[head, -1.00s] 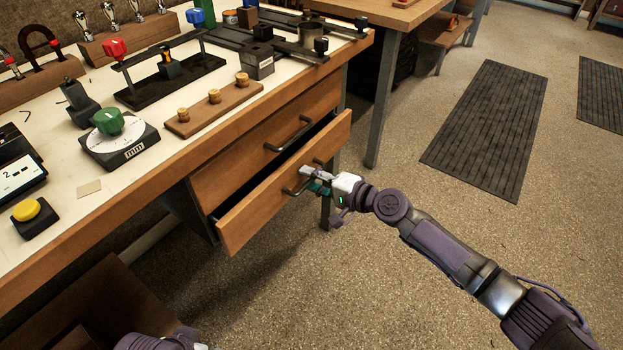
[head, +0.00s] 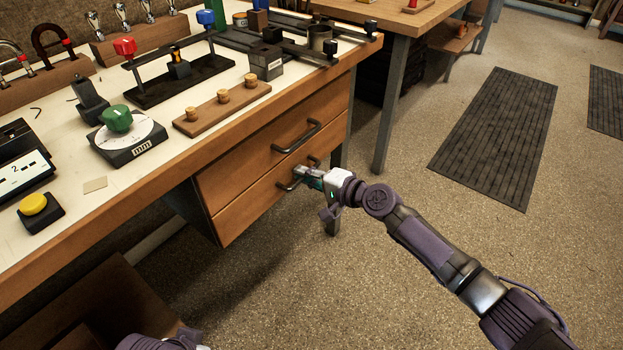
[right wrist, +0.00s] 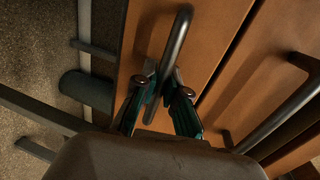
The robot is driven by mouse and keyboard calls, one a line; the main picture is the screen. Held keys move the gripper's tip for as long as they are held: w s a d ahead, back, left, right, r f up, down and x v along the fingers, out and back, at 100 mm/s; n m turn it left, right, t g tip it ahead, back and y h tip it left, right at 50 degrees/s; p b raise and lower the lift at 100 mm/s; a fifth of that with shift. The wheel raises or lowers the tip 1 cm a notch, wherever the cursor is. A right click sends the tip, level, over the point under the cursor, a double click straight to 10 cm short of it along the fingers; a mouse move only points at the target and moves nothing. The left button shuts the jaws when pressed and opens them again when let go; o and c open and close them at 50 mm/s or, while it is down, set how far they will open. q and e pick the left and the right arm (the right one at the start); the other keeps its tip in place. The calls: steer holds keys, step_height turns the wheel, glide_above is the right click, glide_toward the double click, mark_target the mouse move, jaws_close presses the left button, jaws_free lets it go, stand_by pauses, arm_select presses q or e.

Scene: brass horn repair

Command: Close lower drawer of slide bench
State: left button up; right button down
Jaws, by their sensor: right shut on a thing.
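The slide bench's lower drawer (head: 246,214) shows a wooden front that sits about flush with the upper drawer (head: 236,178) above it; no open gap shows between them in the head view. My right gripper (head: 304,174) is at the lower drawer's dark bar handle (head: 287,184). In the right wrist view, the two fingers of my right gripper (right wrist: 160,84) are closed around the handle (right wrist: 179,42), with the drawer front (right wrist: 146,42) behind. The fingers hide part of the handle. My left gripper is out of view.
The upper drawer's handle (head: 297,137) is just above my right gripper. The bench top (head: 65,222) carries a green-knobbed dial gauge (head: 122,138), a yellow button (head: 36,207) and a cork-topped block (head: 222,108). A bench leg (head: 334,190) stands beside the drawers. The floor to the right is open.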

steer(key=c, duration=1.2)
jaws_free()
steer(key=shift+w+a, duration=0.1)
steer(key=shift+a, duration=0.05)
steer(key=v, duration=1.2)
